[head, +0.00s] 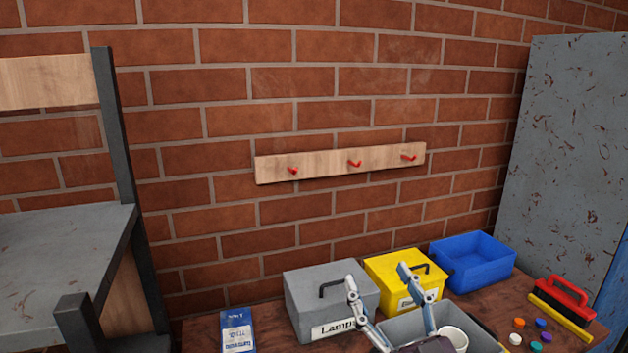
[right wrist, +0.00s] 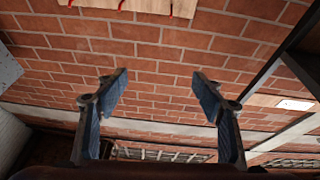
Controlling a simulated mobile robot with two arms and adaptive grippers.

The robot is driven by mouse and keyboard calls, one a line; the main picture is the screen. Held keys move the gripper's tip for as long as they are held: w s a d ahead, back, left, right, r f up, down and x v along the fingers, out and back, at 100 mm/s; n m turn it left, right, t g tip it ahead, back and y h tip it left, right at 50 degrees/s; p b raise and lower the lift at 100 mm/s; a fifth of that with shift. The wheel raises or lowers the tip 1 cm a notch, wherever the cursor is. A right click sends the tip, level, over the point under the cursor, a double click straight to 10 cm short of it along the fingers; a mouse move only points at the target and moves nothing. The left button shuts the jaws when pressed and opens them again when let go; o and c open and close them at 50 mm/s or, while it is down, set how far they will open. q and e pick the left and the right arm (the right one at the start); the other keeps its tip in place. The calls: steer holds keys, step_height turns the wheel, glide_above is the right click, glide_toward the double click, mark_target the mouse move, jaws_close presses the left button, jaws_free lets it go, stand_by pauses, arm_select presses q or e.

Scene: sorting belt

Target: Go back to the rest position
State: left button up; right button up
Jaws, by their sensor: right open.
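My right gripper (head: 377,276) is at the bottom of the head view, raised over the wooden table, in front of the grey and yellow boxes. Its two fingers stand up and are spread apart, with nothing between them. My left gripper is not in view.
The table (head: 275,325) bears a grey box (head: 318,284), yellow box (head: 388,272), blue bin (head: 475,275), open grey bin (head: 480,333), white mug (head: 457,337), red-handled brush (head: 567,293) and several coloured caps. A pegged rail (head: 325,166) hangs above. A cabinet (head: 570,150) stands right.

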steer(key=s+d+f+m+g+h, duration=0.1)
steer(key=s+d+f+g+h, duration=0.15)
steer(key=f, duration=0.45)
steer(key=s+d+f+m+g+h, duration=0.2)
steer(key=d+f+g+h, duration=0.15)
steer(key=f, duration=0.45)
steer(key=s+d+f+m+g+h, duration=0.1)
steer(key=s+d+f+g+h, duration=0.1)
steer(key=d+f, duration=0.35)
steer(key=s+a+f+n+g+y, duration=0.1)
steer(key=s+f+g, duration=0.4)
steer(key=s+f, duration=0.45)
steer(key=s+a+f+n+g, duration=0.1)
steer(key=s+f+g, duration=0.5)
steer(key=s, duration=0.6)
step_height(320, 180, down, 25)
steer(key=s+d+f+g, duration=0.1)
steer(key=s+d+f, duration=0.2)
steer(key=s+f, duration=1.5)
steer(key=shift+s, duration=0.3)
